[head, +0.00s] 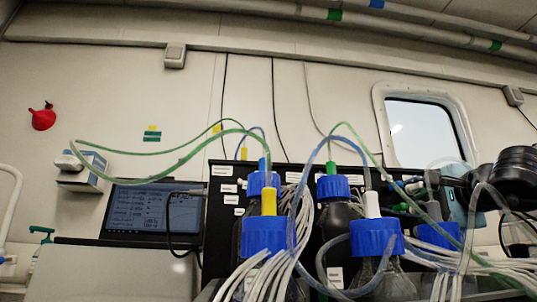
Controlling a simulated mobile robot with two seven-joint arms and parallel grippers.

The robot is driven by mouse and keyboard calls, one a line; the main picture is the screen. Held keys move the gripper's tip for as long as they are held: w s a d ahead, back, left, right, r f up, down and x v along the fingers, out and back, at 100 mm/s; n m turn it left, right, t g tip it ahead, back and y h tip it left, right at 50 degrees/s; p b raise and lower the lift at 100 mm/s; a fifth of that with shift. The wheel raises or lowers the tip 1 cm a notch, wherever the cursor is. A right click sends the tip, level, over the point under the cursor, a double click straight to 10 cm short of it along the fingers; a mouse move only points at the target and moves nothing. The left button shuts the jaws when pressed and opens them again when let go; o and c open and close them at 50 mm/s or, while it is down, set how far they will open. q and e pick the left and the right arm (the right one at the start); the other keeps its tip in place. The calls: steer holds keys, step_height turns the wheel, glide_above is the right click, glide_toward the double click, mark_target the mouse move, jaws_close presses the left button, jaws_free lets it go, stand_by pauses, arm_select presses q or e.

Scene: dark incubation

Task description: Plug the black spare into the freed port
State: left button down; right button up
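Several bottles with blue caps stand in the lower middle. One cap (264,234) carries a yellow fitting (268,202), one behind it (262,183) a blue fitting, one (333,187) a green fitting, and one (375,237) a white fitting. A cap at the right (438,235) has a grey fitting (433,210). I cannot pick out the black spare or tell which port is free. Neither of my grippers is in view.
Green and clear tubes loop above the caps, and bundles of pale tubes hang in front. A laptop (152,212) stands at left by a dark labelled panel (226,185). A stacked black object (515,170) is at the right edge. A window (424,124) is behind.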

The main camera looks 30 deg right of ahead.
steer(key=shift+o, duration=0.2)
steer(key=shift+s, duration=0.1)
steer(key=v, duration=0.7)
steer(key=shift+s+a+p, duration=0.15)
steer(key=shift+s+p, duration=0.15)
steer(key=shift+p, duration=0.15)
